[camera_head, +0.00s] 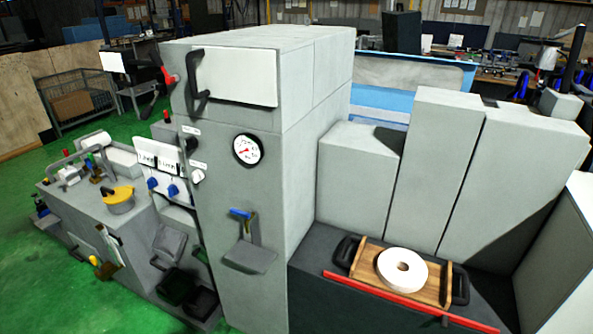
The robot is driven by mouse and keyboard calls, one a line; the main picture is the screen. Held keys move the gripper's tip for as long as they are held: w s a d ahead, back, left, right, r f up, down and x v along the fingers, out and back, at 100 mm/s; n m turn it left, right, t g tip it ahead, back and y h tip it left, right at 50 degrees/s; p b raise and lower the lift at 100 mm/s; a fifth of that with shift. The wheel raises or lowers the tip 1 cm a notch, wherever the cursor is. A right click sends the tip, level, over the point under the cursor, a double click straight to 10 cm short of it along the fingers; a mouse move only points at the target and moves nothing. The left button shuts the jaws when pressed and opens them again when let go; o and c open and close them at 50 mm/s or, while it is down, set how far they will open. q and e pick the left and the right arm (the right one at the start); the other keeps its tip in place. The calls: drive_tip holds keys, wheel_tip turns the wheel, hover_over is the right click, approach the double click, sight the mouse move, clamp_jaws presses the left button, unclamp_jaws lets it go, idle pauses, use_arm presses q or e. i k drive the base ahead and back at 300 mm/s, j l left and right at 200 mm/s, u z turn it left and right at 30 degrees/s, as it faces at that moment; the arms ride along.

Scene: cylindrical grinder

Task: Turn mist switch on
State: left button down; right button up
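The mist switch cannot be singled out by name, as the labels are too small to read. On the grey grinder cabinet (255,210), a white rotary knob (197,176) sits below a small label. A dark knob (190,143) sits above it near another label. Two blue knobs (152,183) (173,190) are on the white panel to the left, below small displays (165,162). The setting of each knob is too small to tell. Neither of my grippers is in view.
A round gauge (247,150) and a blue-handled lever (240,213) are on the cabinet front. A black handle (197,85) juts out above. Green floor (60,285) is open at left.

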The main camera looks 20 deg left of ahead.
sight(191, 142)
drive_tip(key=u, duration=1.5)
